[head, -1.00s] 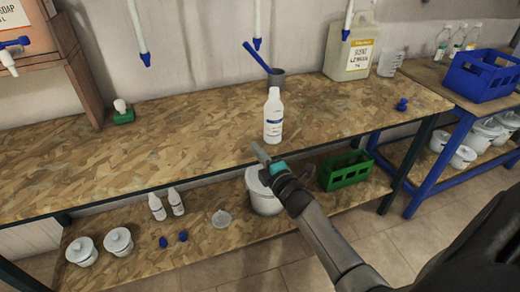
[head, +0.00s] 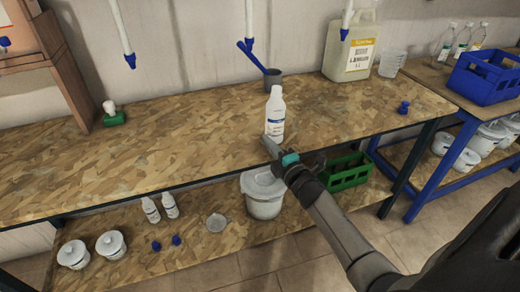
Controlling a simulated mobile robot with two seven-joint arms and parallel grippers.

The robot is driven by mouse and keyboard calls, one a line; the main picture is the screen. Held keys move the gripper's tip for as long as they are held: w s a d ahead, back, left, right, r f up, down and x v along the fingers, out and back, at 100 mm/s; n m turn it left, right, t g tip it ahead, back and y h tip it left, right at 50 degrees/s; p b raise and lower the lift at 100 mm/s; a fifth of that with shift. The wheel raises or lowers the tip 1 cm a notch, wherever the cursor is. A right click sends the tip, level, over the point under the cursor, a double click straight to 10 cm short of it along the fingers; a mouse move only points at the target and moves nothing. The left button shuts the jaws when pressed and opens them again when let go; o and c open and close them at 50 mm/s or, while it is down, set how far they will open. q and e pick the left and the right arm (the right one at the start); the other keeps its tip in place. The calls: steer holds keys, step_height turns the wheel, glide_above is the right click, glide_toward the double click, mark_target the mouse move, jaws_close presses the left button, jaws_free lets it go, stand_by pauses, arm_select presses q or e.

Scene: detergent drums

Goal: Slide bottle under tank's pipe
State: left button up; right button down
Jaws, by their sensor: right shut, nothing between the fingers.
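White pipes with blue tips hang above the bench: one at the left (head: 123,35), one in the middle (head: 249,18) and one at the right (head: 347,15). The wooden soap tank (head: 28,42) is at the upper left, partly out of frame. My right gripper (head: 267,145) is shut and empty, its tip at the bottle's front lower side. I cannot tell whether it touches the bottle. My left gripper is not in view.
A large jug (head: 350,48) and a clear beaker (head: 392,63) are at the back right. A lidded bucket (head: 264,194) and green crate (head: 345,172) sit below.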

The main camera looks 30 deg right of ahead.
mark_target(281, 138)
steer(key=d, duration=0.3)
steer(key=d+b, duration=0.1)
steer(key=shift+w+d+f, duration=0.1)
steer(key=shift+w+d, duration=0.2)
steer(key=shift+w, duration=0.05)
steer(key=d, duration=0.1)
steer(key=d+b, duration=0.1)
steer(key=d, duration=0.2)
steer(key=shift+w+d+b, duration=0.3)
steer(key=shift+b, duration=0.05)
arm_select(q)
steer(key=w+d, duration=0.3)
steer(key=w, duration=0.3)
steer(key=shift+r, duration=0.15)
arm_select(e)
steer(key=shift+w+d, duration=0.1)
steer(key=shift+d, duration=0.55)
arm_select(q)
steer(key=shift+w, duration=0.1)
